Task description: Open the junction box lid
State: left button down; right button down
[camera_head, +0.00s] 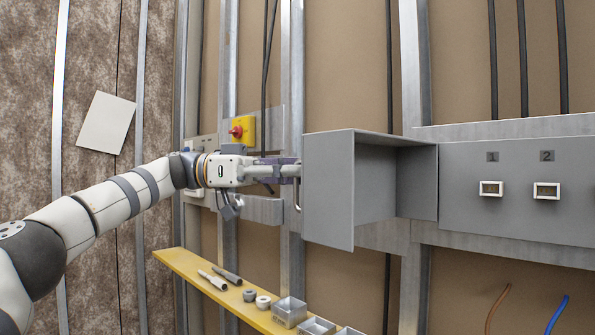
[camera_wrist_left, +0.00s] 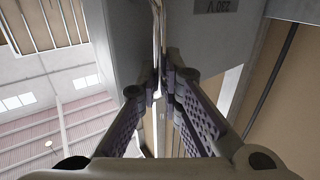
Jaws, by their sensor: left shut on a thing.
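The grey junction box lid (camera_head: 328,190) stands swung out from the wall, with the grey box's inner face (camera_head: 417,180) visible to its right. The lid's outer face carries a thin metal handle (camera_head: 297,193). My left gripper (camera_head: 293,171) reaches in from the left and is shut on this handle. In the left wrist view, the fingertips (camera_wrist_left: 164,82) close around the thin handle (camera_wrist_left: 157,35), beside the grey lid (camera_wrist_left: 205,45) with its upside-down label. The fingers partly hide the handle. My right gripper is not in view.
A red knob on a yellow box (camera_head: 242,130) sits behind my left arm. A grey panel (camera_head: 520,205) with two numbered switches is at right. Brown and blue wires (camera_head: 557,315) hang below it.

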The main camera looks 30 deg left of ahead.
pick_arm(q)
jog(key=c, duration=1.7)
grip_release()
jog(key=shift+d, duration=0.1)
jog(key=v, duration=0.7)
jog(key=shift+a, duration=0.25)
jog(key=shift+r, duration=0.1)
